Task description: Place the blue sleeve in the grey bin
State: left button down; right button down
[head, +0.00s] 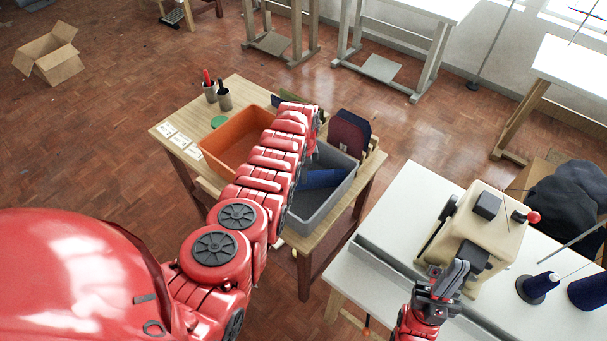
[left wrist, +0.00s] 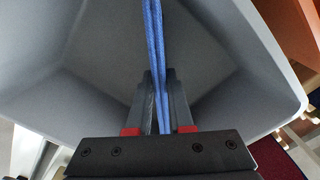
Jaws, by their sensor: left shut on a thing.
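The grey bin (head: 326,204) stands on the wooden table, partly hidden by my left arm. In the left wrist view its walls (left wrist: 245,60) surround my left gripper (left wrist: 160,78). That gripper is shut on the blue sleeve (left wrist: 155,30), seen as a narrow folded strip between the fingers. In the head view blue cloth (head: 322,179) shows within the grey bin's outline; whether it touches the floor of the bin I cannot tell. My left gripper is hidden there behind the arm. My right gripper (head: 452,274) is beside the sewing machine; its finger gap is unclear.
An orange bin (head: 217,139) stands left of the grey one. A dark blue and maroon panel (head: 349,131) stands behind the grey bin. Cups with tools (head: 224,99) are at the table's back. The cream sewing machine (head: 478,235) and dark blue thread cones (head: 538,286) occupy the white table.

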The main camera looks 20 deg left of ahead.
pick_arm(q)
jog(key=shift+f, duration=0.1)
jog(key=c, duration=0.8)
grip_release()
